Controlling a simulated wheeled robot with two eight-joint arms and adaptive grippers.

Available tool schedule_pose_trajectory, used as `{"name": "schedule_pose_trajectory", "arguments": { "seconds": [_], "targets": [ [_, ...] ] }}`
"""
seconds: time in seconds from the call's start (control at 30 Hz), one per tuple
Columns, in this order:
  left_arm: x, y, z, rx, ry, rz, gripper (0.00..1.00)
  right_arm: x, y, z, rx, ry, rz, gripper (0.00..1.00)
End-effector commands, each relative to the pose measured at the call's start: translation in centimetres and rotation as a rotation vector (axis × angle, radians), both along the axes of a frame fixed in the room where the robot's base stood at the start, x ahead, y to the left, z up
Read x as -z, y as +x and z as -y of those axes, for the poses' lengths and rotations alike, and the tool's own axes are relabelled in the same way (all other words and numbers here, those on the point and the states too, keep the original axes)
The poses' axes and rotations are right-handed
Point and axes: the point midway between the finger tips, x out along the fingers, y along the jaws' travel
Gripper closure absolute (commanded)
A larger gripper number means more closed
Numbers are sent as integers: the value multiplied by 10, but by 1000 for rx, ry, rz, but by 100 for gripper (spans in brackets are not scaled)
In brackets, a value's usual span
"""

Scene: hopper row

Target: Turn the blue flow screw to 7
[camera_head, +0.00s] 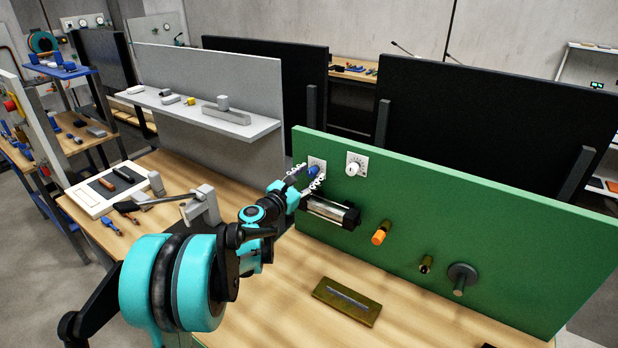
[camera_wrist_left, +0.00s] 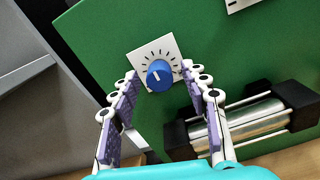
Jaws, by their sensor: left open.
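The blue flow screw (camera_wrist_left: 160,75) is a round blue knob with a white pointer line, on a white plate with black dial marks (camera_wrist_left: 146,52), fixed to the green panel (camera_head: 430,200). In the head view the blue screw (camera_head: 313,170) is partly covered by my left gripper (camera_head: 306,178). In the left wrist view my left gripper (camera_wrist_left: 158,98) is open, its fingers to the left and right of the knob and a little short of it, with a visible gap on the left. The dial numbers are too small to read. My right gripper is not in view.
A white knob on a white plate (camera_head: 355,166) sits right of the blue one. A metal cylinder with black ends (camera_head: 329,211) is mounted just below. An orange knob (camera_head: 380,233) and a round dark fitting (camera_head: 461,276) stick out further right. A brass-coloured block (camera_head: 347,301) lies on the bench.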

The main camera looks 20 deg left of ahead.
Motion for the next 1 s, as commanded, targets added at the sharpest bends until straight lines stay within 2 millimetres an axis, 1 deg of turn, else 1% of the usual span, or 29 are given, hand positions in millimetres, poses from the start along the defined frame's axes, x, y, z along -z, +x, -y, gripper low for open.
{"name": "schedule_pose_trajectory", "arguments": {
  "seconds": [0.2, 0.27, 0.3, 0.37, 0.4, 0.77, 1.0],
  "targets": [
    [0, 0, 0, 0, 1, 0, 54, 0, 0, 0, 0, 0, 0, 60],
    [0, 0, 0, 0, 1, 0, 70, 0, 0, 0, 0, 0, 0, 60],
    [0, 0, 0, 0, 1, 0, 80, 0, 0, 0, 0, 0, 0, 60],
    [0, 0, 0, 0, 1, 0, 96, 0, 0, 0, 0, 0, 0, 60],
    [0, 0, 0, 0, 1, 0, 100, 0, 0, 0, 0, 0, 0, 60],
    [0, 0, 0, 0, 36, 5, 100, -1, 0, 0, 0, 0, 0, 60],
    [0, 0, 0, 0, 167, 23, 100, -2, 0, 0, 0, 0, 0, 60]
  ]
}}
